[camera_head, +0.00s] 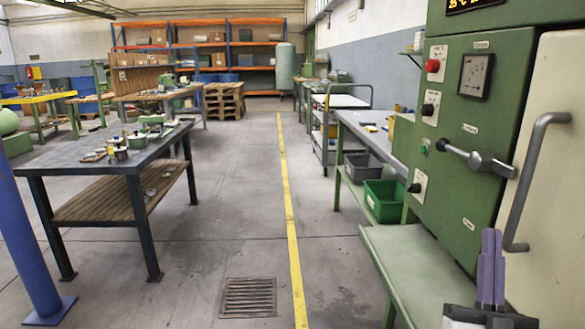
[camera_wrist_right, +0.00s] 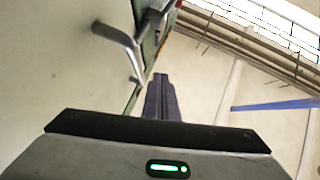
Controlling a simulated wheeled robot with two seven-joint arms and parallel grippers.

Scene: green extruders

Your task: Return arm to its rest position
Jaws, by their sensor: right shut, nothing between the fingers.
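My right gripper (camera_head: 491,268) is at the bottom right of the head view, with its dark purple-grey fingers pointing up and pressed together, empty. It is in front of the green machine cabinet (camera_head: 470,130), just left of the lower end of the grey door handle (camera_head: 535,175); whether it touches the cabinet I cannot tell. In the right wrist view the shut fingers (camera_wrist_right: 162,98) point away from the camera, and the handle (camera_wrist_right: 122,48) shows to their left, apart from them. My left gripper is not in view.
A green bench ledge (camera_head: 415,265) runs along the cabinet's base. A lever (camera_head: 478,160) sticks out from the panel. A green bin (camera_head: 384,200) and a cart (camera_head: 340,125) stand beyond. A dark worktable (camera_head: 100,160) is at left. The floor around the yellow line (camera_head: 289,220) is clear.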

